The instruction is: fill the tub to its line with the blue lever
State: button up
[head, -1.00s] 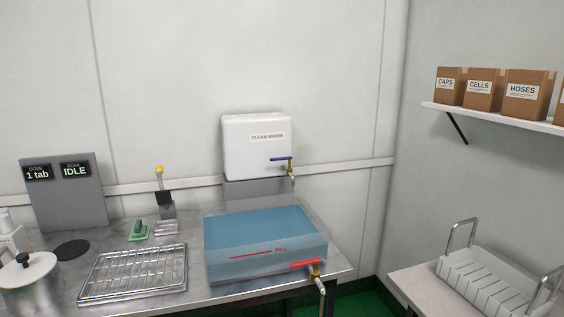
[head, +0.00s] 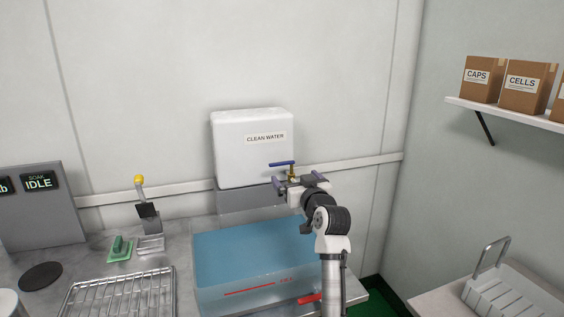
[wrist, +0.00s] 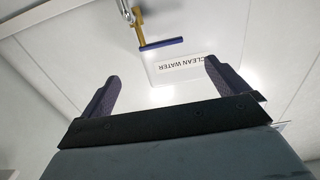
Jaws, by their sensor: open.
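The blue lever (head: 282,163) sits on the tap of the white clean water tank (head: 232,150), lying crosswise and pointing left. My gripper (head: 297,180) is open and empty, close to the tap and just below the lever. In the wrist view the blue lever (wrist: 162,43) shows beyond the gap between my open fingers (wrist: 160,72), with no contact visible. The clear tub (head: 205,297) stands below the tap and looks blue inside. A red fill line (head: 250,287) marks its front; my arm covers its right side. I cannot tell the exact water level against the line.
A red lever (head: 310,298) is at the tub's front right, partly behind my arm. A wire rack (head: 118,297), green item (head: 120,248) and yellow-knobbed lever (head: 140,181) stand left. A display reads IDLE (head: 39,182). A shelf with boxes (head: 527,85) is at right.

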aim_at(283, 164)
jog(key=p+x, duration=0.2)
jog(key=x, duration=1)
jog(key=shift+w+a+p, duration=0.2)
jog(key=shift+w+p, duration=0.05)
jog(key=shift+p, duration=0.05)
jog(key=c, duration=1.4)
jog(key=shift+f, duration=0.1)
